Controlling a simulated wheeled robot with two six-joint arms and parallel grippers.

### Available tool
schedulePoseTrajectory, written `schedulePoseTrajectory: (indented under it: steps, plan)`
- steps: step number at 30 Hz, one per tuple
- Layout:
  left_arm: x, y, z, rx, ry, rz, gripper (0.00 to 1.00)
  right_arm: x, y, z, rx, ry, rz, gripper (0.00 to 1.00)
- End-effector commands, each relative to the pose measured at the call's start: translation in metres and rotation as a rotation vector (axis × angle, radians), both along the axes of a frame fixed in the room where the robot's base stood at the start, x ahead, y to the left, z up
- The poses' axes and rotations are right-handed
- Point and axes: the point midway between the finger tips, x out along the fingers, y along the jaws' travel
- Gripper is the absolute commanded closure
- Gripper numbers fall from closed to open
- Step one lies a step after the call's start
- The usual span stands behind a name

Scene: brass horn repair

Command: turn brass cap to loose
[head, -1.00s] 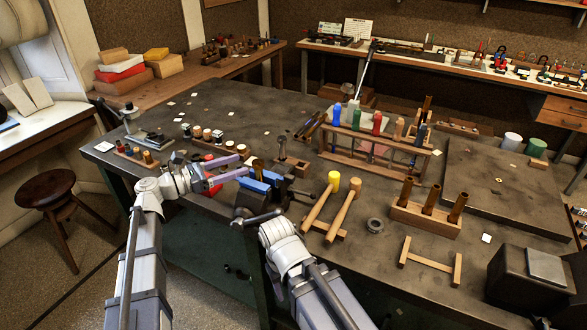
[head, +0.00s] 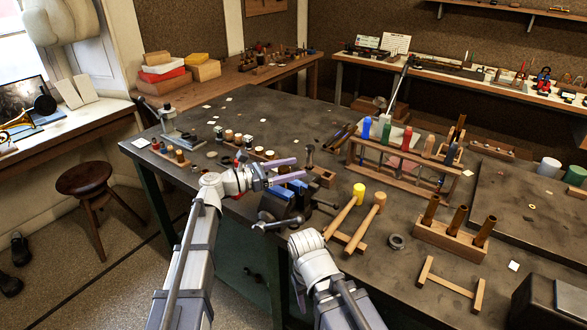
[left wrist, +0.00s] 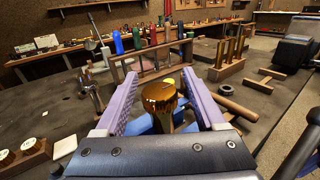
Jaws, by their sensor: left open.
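The brass cap (left wrist: 160,93) is a round, shiny golden piece in the middle of the left wrist view. It stands upright on a narrower brass stem above the blue jaws of the vise (head: 278,196). My left gripper (head: 299,167) has two purple fingers, spread apart above the vise. In the left wrist view the fingers (left wrist: 160,76) pass on either side of the cap, with a visible gap on each side. In the head view I cannot make out the cap behind the fingers. My right arm shows at bottom centre, but its gripper does not.
Two mallets, one yellow-headed (head: 359,190), lie on a wooden rest right of the vise. Behind stands a wooden rack (head: 400,165) with coloured handles. A block with brass tubes (head: 450,238) and a dark ring (head: 396,242) are farther right. Small jars (head: 229,135) stand left.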

Motion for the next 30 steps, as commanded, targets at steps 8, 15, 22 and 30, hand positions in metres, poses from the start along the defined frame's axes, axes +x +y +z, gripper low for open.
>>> schedulePoseTrajectory:
  steps: [8,15,22,30]
  plan:
    - [0.0024,-0.0065,0.0000,0.000,0.000,0.001,0.28,0.0000,0.0000,0.0000,0.000,0.000,0.000,0.43]
    - [0.0023,-0.0062,0.0000,0.000,0.000,0.001,0.42,0.0000,0.0000,0.0000,0.000,0.000,0.000,0.43]
    - [0.0022,-0.0061,0.0000,0.000,0.000,0.001,0.68,0.0000,0.0000,0.0000,0.000,0.000,0.000,0.43]
    - [0.0021,-0.0060,0.0000,0.000,0.000,0.000,0.98,0.0000,0.0000,0.0000,0.000,0.000,0.000,0.43]
